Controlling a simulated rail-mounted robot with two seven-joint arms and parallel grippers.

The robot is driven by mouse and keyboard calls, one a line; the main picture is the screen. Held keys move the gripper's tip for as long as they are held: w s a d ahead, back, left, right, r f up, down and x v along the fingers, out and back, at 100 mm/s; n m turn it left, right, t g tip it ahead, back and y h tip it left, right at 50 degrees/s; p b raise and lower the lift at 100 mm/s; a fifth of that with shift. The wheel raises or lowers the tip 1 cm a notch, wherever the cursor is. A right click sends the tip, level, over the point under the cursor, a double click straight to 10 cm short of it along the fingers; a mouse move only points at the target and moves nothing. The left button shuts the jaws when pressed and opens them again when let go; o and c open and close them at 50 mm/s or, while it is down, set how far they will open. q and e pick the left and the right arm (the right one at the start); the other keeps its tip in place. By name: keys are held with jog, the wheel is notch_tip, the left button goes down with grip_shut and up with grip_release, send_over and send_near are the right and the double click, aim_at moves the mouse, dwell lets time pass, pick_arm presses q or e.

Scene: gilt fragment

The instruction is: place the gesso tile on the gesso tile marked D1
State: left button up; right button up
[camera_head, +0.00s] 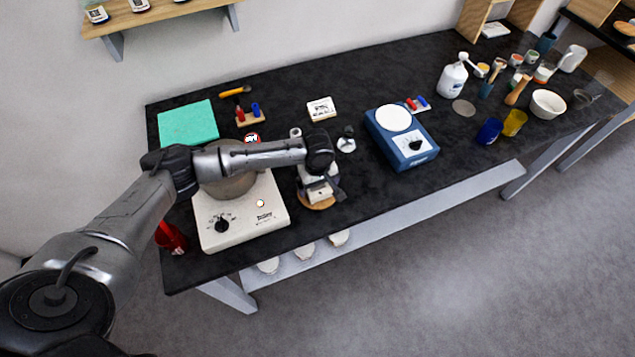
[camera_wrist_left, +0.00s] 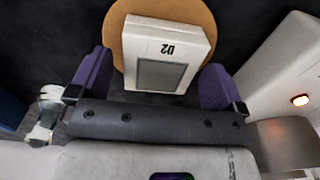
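A small white gesso tile (camera_wrist_left: 165,50) with a grey square face lies on a round wooden disc (camera_wrist_left: 203,15). Its edge label reads upside down as D2 in the left wrist view. In the head view this tile (camera_head: 319,193) is partly covered by my left gripper (camera_head: 321,183). The left gripper's purple-padded fingers (camera_wrist_left: 155,85) are apart, one on each side of the tile, with a dark gap showing at the left one. Another white tile (camera_head: 321,108) with a dark picture lies farther back; its marking is too small to read. My right gripper is out of view.
A white hotplate (camera_head: 240,218) with a grey pot (camera_head: 228,184) stands close left of the disc. A blue device (camera_head: 400,140) with a round white top stands to the right. A green mat (camera_head: 187,124) lies at back left. Bare black table surrounds the back tile.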

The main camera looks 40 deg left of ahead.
pick_arm(q)
notch_tip(320, 180, up, 12)
jog(key=shift+r+p, duration=0.1)
jog(key=shift+p, duration=0.8)
jog(key=s+d+f+m+t+h, duration=0.2)
jog(key=s+d+f+m, duration=0.8)
jog(key=s+d, duration=0.4)
jog(key=s+a+m, duration=0.1)
jog(key=s, duration=0.4)
jog(key=s+a+m+t+y, duration=0.1)
jog(key=s+m, duration=0.1)
jog(key=s, duration=0.3)
jog(key=s+a+m, duration=0.1)
jog(key=s, duration=0.4)
jog(key=shift+s+a+f+m+t+y, duration=0.1)
jog(key=shift+s+a+m+t+y, duration=0.2)
jog(key=shift+s+a+m+y, duration=0.1)
